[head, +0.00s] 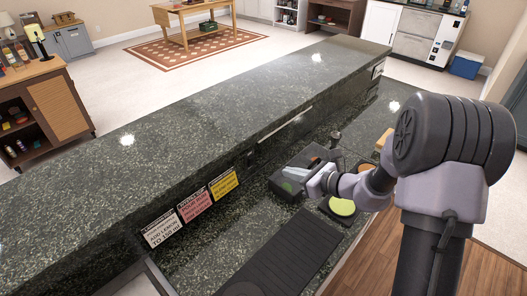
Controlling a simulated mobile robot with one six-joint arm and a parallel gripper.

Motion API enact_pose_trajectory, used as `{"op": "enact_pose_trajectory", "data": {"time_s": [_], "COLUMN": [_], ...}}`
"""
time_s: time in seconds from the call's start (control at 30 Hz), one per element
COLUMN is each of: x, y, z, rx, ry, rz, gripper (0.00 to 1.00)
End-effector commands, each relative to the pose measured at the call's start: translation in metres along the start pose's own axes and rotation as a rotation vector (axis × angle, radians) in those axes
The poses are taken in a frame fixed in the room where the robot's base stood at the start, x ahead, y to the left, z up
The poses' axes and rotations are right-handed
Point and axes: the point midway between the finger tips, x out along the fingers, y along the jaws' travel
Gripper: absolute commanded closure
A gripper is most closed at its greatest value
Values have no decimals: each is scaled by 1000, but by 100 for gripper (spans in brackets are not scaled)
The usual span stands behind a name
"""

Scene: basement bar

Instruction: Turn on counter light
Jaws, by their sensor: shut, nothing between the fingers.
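A pale narrow strip (287,124) runs along the inner face of the raised dark stone counter (200,125); it may be the counter light, and I cannot tell whether it is lit. No switch can be clearly made out. My gripper (309,184) is in front of that face, to the right of and below the strip, over the lower worktop. It appears shut and empty. Its fingertips are small and hard to separate from the dark box (285,186) behind them. My arm hides part of the worktop to the right.
White (161,229), pink (195,207) and yellow (223,184) cards stand on the counter's inner face. A black ribbed mat (282,252) and a yellow-green round (342,206) lie on the worktop. Wooden floor is at lower right. A wooden cabinet (60,100) stands at left.

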Motion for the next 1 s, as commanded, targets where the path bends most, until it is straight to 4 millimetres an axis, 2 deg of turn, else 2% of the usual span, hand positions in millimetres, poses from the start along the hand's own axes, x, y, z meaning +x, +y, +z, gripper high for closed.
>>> {"op": "enact_pose_trajectory", "data": {"time_s": [0.27, 0.37, 0.8, 1.0], "x": [2, 12, 105, 128], "y": [1, 1, 2, 2], "z": [0, -1, -2, 16], "rx": [-2, -4, -5, -5], "ry": [1, 2, 1, 1], "rz": [2, 4, 5, 3], "gripper": [100, 100, 100, 100]}}
